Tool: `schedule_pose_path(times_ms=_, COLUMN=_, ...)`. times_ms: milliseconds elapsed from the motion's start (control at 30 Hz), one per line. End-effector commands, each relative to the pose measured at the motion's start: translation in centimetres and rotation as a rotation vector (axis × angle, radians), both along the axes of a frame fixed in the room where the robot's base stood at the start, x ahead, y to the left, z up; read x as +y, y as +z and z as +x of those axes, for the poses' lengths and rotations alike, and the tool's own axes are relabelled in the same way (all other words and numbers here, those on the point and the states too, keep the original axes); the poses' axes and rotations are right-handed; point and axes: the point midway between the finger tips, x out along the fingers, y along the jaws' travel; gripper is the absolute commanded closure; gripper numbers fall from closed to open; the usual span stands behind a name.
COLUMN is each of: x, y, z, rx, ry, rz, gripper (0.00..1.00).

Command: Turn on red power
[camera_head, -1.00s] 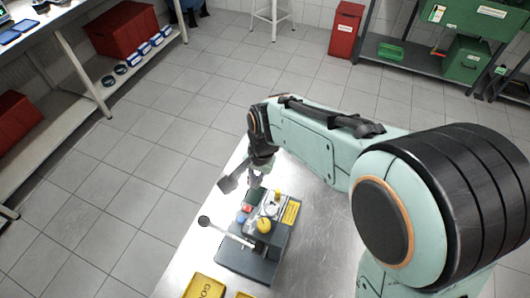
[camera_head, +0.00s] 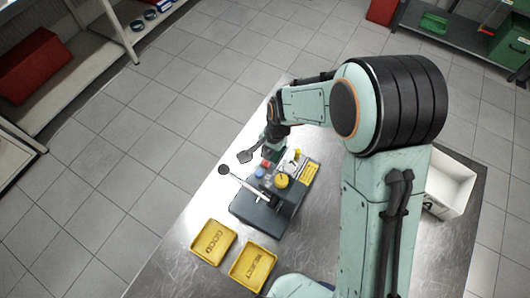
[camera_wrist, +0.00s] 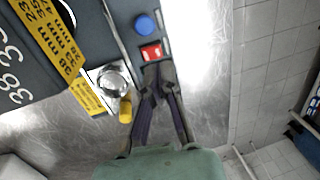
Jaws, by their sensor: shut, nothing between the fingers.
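The red power switch (camera_wrist: 151,52) is a small red rectangle with pale marking on a dark panel, beside a round blue button (camera_wrist: 145,24). In the head view the red switch (camera_head: 266,164) and blue button (camera_head: 260,173) sit at the far end of the dark grey device (camera_head: 252,214). My gripper (camera_wrist: 158,72) is shut and empty. Its fingertips are right by the near edge of the red switch in the wrist view; I cannot tell whether they touch it. In the head view the fingertips are mostly hidden behind the wrist and device parts.
A lever with a black ball (camera_head: 223,169) sticks out left of the device. Yellow GOOD (camera_head: 213,242) and REJECT (camera_head: 253,267) trays lie in front. A white box (camera_head: 452,182) stands right. Bare metal table surrounds the device.

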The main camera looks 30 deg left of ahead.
Motion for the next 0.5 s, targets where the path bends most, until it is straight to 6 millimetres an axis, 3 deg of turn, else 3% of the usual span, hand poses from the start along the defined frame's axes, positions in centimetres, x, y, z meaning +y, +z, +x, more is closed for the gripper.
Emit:
schedule_pose_path(times_ms=200, x=0.5, y=-3.0, z=-0.1, rx=0.002, ry=0.0, rz=-0.001, gripper=1.0)
schedule_pose_path(times_ms=500, x=0.7, y=-3.9, z=0.0, rx=0.0, ry=0.0, rz=0.001, gripper=1.0)
